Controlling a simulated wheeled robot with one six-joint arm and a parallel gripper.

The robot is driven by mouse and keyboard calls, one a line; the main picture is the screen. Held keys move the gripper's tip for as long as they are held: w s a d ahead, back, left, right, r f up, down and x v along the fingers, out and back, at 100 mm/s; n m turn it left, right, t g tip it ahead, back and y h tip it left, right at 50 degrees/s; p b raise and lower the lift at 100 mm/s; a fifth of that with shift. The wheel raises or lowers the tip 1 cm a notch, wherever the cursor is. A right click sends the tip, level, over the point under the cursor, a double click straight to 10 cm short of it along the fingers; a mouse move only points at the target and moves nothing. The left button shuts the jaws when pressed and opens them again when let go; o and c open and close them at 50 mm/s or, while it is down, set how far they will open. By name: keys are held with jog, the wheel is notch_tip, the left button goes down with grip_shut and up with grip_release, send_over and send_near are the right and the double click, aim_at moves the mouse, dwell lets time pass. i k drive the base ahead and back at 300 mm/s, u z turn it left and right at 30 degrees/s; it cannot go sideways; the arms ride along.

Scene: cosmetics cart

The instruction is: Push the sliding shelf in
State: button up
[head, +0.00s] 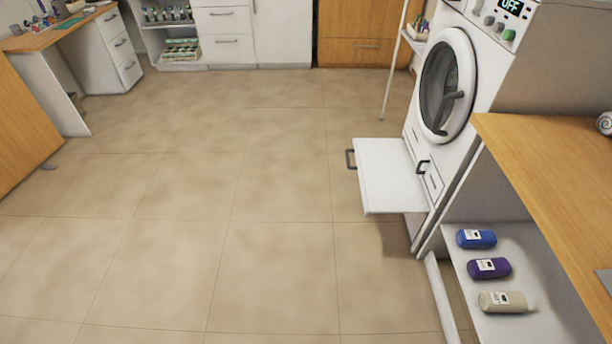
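The sliding shelf (391,177) is a flat white board pulled out from the base of the white washing machine's stand, at the right of the head view. It juts out to the left, low above the floor. A dark handle (350,159) is on its outer left edge. The washing machine (478,70) stands above it with its round door (447,85) shut. A second dark handle (422,167) is on a panel of the stand, beside the shelf's inner end. My gripper is not in view.
The tiled floor (190,190) left of the shelf is clear. A wooden counter (545,160) stands at the right, with several bottles, including a blue one (476,239), on a low shelf beneath it. A wooden desk (62,30) is at the upper left. White cabinets (225,40) line the back.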

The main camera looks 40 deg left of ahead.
aim_at(389, 184)
jog(key=u, duration=1.55)
jog(key=i, duration=1.85)
jog(key=z, duration=0.4)
